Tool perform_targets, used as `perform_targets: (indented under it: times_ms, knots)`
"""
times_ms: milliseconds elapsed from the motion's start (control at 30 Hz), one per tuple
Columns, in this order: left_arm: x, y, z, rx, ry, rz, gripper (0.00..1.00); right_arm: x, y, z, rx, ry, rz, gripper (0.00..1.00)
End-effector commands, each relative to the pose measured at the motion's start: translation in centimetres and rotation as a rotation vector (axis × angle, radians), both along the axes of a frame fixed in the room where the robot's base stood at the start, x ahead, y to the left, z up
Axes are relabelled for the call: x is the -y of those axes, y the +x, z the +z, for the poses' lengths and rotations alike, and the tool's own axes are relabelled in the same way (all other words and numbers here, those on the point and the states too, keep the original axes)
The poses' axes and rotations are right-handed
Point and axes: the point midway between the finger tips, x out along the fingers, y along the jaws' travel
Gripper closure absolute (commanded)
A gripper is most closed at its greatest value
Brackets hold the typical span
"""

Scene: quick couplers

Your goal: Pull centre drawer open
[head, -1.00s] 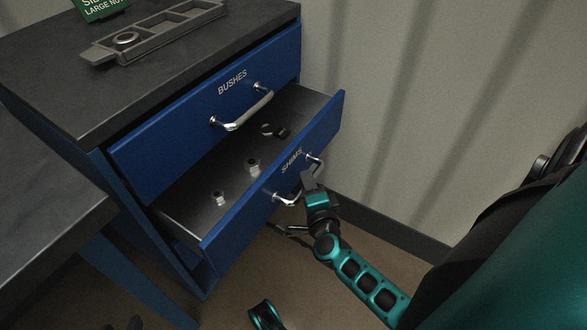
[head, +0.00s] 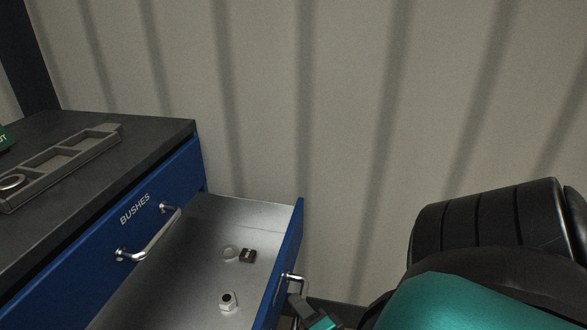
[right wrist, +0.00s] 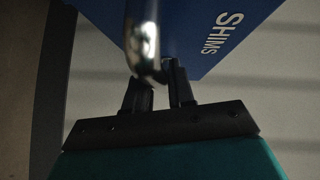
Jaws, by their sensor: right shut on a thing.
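The blue SHIMS drawer stands well open, its front panel (head: 284,257) seen nearly edge-on at lower centre in the head view. Its grey inside shows, with a pale ring (head: 230,253), a small black block (head: 248,256) and a nut-like part (head: 228,301) on its floor. My right gripper (head: 295,298) is at the drawer's metal handle (head: 292,277), partly cut off by the lower frame edge. In the right wrist view my right gripper's dark fingers (right wrist: 160,85) are shut on the handle (right wrist: 145,45), below the SHIMS panel (right wrist: 190,35). My left gripper is out of view.
Above is the shut BUSHES drawer (head: 128,221) with its own handle (head: 150,238). The dark cabinet top (head: 140,150) carries a grey compartment tray (head: 65,160) and part of a green sign (head: 5,138). A ribbed wall (head: 330,120) stands close behind.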

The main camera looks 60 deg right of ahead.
Motion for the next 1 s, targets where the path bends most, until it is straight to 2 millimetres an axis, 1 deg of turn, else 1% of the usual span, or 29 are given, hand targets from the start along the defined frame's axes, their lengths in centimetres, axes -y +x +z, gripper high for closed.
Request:
perform_targets:
  times_ms: [233, 267, 467, 667, 767, 867, 967, 1000]
  knots:
    - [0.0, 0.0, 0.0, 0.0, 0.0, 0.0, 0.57, 0.0, -0.1, 0.0, -0.001, 0.0, -0.001, 1.0]
    - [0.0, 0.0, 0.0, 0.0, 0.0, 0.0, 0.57, 0.0, 0.0, 0.0, -0.001, 0.0, -0.001, 0.76]
    - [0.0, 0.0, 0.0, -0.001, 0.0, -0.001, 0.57, 0.0, 0.0, 0.0, -0.001, 0.0, -0.001, 0.57]
    - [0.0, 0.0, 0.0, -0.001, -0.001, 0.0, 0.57, 0.0, 0.0, 0.0, -0.001, 0.0, -0.001, 0.57]
    - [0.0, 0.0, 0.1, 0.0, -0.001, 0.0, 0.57, -0.1, -0.3, 0.0, -0.002, 0.0, 0.0, 0.57]
    - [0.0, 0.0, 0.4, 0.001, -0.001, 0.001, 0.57, -0.6, -1.4, 0.2, -0.003, 0.001, 0.0, 0.57]
    - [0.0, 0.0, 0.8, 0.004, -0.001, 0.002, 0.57, -1.3, -3.1, 0.5, -0.005, 0.001, -0.001, 0.57]
    - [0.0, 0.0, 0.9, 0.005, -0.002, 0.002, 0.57, -1.6, -4.0, 0.6, -0.007, 0.001, 0.0, 0.57]
